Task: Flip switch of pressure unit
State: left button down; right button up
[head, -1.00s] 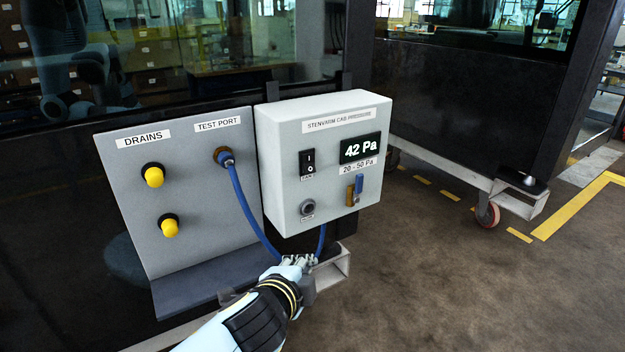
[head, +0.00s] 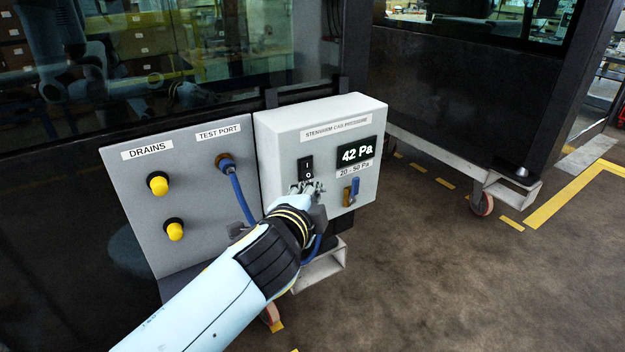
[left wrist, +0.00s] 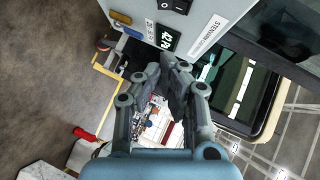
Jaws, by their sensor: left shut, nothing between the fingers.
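The pressure unit (head: 281,140) is a light grey box marked STENVARM CAB PRESSURE, with a display (head: 357,152) reading 42 Pa. Its black rocker switch (head: 306,166), marked I and O, is on the front face at upper left. My left gripper (head: 307,190) is shut and empty, with its fingertips just below the switch in the head view; whether they touch the face I cannot tell. In the left wrist view the fingers (left wrist: 165,68) show below the unit's face, and the switch (left wrist: 172,5) is at the top edge. My right gripper is not in view.
To the left, a grey panel (head: 197,195) carries two yellow drain caps (head: 158,184) and a test port (head: 226,161) with a blue hose (head: 241,196). Floor to the right is open.

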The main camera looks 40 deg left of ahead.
aim_at(308, 170)
pick_arm(q)
jog(key=w+a+f, duration=0.1)
jog(key=w+a, duration=0.1)
jog(key=w, duration=0.1)
jog(key=w+a+f, duration=0.1)
jog(key=w+a, duration=0.1)
jog(key=w, duration=0.1)
jog(key=w+a+f, duration=0.2)
jog(key=w, duration=0.1)
jog(key=shift+a, duration=0.1)
